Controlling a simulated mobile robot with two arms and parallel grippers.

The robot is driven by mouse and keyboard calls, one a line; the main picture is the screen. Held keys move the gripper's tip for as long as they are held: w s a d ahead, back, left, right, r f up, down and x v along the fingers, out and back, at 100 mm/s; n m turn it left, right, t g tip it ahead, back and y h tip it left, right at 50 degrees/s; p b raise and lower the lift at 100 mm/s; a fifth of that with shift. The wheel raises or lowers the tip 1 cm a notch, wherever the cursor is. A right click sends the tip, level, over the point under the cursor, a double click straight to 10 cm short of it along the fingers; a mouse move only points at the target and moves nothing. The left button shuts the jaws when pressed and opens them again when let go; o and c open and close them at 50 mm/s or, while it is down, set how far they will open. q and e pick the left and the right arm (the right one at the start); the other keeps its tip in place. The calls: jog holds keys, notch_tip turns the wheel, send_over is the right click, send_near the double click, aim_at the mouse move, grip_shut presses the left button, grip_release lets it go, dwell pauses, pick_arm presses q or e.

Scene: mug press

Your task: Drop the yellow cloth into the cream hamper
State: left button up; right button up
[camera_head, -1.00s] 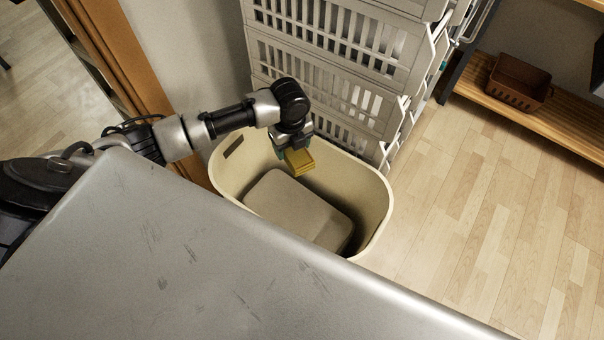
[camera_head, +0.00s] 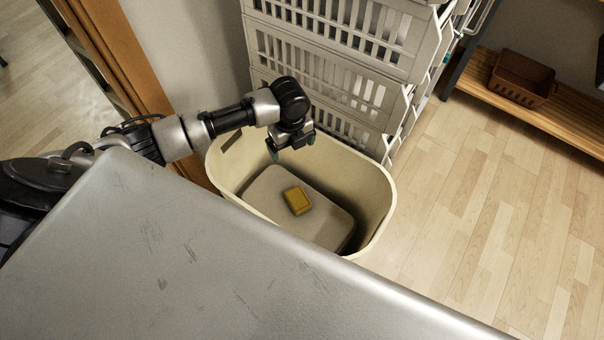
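The yellow cloth (camera_head: 297,200) is a small folded block. It is inside the cream hamper (camera_head: 376,205), on or just above the grey-beige raised surface (camera_head: 268,200) in it; I cannot tell whether it touches. My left gripper (camera_head: 293,153) is above the hamper's back part, apart from the cloth. Its fingers are spread and nothing is between them. The near part of the hamper is hidden behind the metal surface in front. My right gripper is not in view.
A grey metal surface (camera_head: 170,255) fills the foreground. Stacked grey slotted crates (camera_head: 350,75) stand right behind the hamper. A wooden post (camera_head: 125,70) is at the left. A brown basket (camera_head: 520,80) sits on a wooden shelf at the right. The floor (camera_head: 480,220) right of the hamper is clear.

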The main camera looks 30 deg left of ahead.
pick_arm(q)
notch_tip(320, 180, up, 11)
jog(key=p, duration=0.1)
jog(key=shift+p, duration=0.4)
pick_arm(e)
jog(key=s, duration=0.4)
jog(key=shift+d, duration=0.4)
pick_arm(q)
jog(key=shift+f, duration=0.1)
